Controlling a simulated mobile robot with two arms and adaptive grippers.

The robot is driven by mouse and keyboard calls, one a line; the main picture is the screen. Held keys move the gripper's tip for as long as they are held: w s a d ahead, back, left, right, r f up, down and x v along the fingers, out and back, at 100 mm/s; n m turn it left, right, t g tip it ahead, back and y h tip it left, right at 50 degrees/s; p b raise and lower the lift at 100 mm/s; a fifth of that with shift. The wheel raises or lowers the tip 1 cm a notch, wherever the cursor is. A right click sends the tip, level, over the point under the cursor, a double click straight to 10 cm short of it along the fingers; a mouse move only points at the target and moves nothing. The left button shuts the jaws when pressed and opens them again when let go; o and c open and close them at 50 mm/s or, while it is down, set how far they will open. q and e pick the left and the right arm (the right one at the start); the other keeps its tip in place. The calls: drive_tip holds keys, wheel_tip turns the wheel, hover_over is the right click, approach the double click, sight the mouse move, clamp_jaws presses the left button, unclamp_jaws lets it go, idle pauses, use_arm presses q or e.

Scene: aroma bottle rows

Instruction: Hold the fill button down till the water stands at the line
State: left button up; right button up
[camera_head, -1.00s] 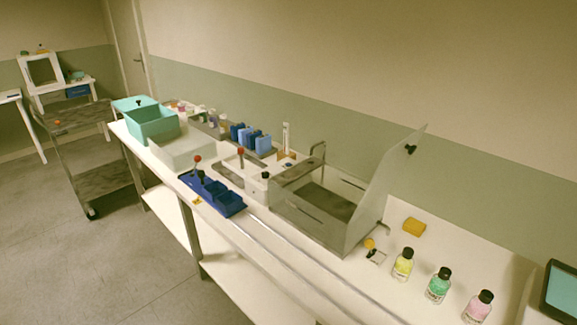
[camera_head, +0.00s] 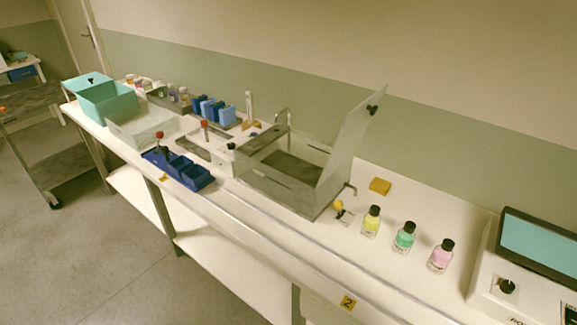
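A steel tank (camera_head: 270,188) stands on the long white bench with its flat lid (camera_head: 350,140) raised at the right end. Its inside looks grey and dark; I cannot make out a water level or a fill line. A bent metal spout (camera_head: 283,117) rises behind the tank. A small piece with a yellow round top (camera_head: 338,205) sits just right of the tank; I cannot tell whether it is the fill button. No other part is clearly a fill button. Neither of my grippers is in view.
Yellow, green (camera_head: 404,238) and pink bottles stand in a row right of the tank, near a yellow sponge-like block (camera_head: 380,187). A device with a screen (camera_head: 538,247) and black knob is at far right.

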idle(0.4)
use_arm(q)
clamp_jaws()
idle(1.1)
